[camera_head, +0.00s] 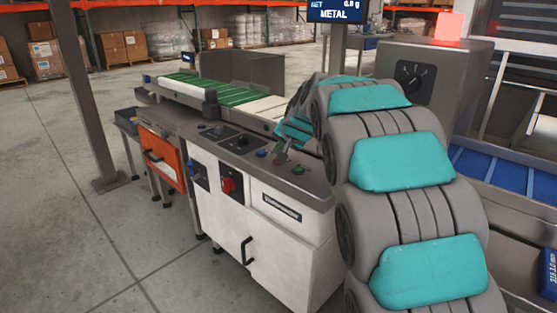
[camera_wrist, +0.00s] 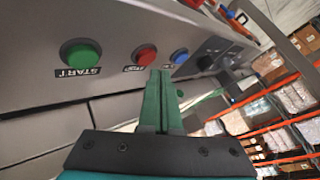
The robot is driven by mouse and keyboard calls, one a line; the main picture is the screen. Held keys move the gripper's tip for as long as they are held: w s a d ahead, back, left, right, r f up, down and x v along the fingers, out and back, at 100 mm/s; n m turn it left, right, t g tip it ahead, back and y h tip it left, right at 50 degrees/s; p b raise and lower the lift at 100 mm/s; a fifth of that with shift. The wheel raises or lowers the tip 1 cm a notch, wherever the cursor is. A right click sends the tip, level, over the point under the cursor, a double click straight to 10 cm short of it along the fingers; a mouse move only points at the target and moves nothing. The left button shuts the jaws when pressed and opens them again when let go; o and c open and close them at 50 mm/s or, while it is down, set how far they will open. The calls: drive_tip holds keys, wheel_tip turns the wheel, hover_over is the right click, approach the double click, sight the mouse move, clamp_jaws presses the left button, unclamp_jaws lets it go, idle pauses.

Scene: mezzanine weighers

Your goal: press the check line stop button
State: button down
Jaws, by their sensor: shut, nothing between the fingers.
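The check line's sloped grey control panel carries a row of buttons. In the wrist view, a red button (camera_wrist: 145,55) sits between a green button (camera_wrist: 81,54) labelled START and a blue button (camera_wrist: 179,56). The red button's small label is partly hidden and too small to read surely. My gripper (camera_wrist: 161,73) is shut and empty, its green fingertips just below and slightly right of the red button; I cannot tell whether they touch. In the head view, my arm reaches over the panel (camera_head: 315,190), with the green button (camera_head: 298,169) and blue button (camera_head: 262,153) showing.
A black knob plate (camera_head: 241,143) lies left of the buttons. A red switch (camera_head: 229,185) is on the cabinet front (camera_head: 265,240). A green conveyor belt (camera_head: 215,90) runs behind. A metal detector housing with a red lamp (camera_head: 447,28) stands right. Open floor lies left.

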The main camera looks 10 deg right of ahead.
drive_tip(key=shift+r+p, duration=1.45)
drive_tip(key=shift+r, duration=1.05)
drive_tip(key=shift+s, duration=0.1)
